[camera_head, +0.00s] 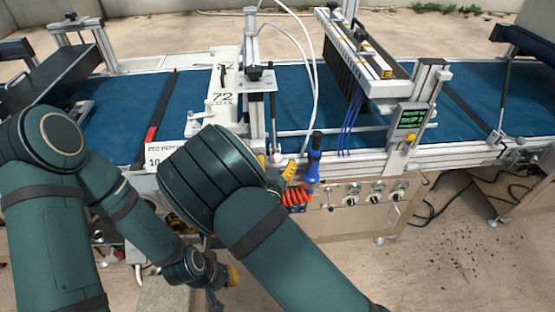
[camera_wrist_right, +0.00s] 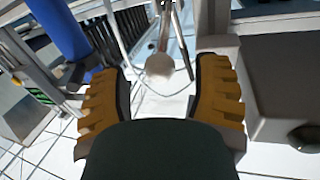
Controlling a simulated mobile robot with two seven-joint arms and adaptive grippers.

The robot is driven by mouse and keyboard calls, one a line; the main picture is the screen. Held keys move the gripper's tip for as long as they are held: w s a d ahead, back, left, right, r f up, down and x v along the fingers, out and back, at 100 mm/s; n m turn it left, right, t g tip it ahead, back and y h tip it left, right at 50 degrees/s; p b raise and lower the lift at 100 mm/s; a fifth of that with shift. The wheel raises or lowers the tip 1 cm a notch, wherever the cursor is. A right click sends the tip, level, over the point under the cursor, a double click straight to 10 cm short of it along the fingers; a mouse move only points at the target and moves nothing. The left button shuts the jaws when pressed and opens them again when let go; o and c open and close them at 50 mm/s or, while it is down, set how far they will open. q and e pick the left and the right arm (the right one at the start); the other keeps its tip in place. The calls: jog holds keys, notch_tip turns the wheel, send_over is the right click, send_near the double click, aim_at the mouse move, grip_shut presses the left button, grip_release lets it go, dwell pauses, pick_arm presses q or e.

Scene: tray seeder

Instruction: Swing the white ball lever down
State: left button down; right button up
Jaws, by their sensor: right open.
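The white ball (camera_wrist_right: 160,66) of the lever shows in the right wrist view, at the end of a thin rod that rises behind it. My right gripper (camera_wrist_right: 161,82) is open, with its yellow-padded fingers to the left and right of the ball in the picture. I cannot tell whether the ball is between the fingers or just beyond them. In the head view my right gripper (camera_head: 288,172) is at the front of the seeder, and I cannot make out the ball there. My left gripper (camera_head: 228,277) hangs low in front of the machine, its finger opening unclear.
A blue hand tool (camera_head: 313,165) with a red coiled hose (camera_head: 296,196) hangs just right of my right gripper. The control panel (camera_head: 360,197) with knobs is below. A screen box (camera_head: 408,120) stands further right. The blue belt (camera_head: 470,90) runs across behind.

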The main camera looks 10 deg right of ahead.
jog(key=shift+x, duration=1)
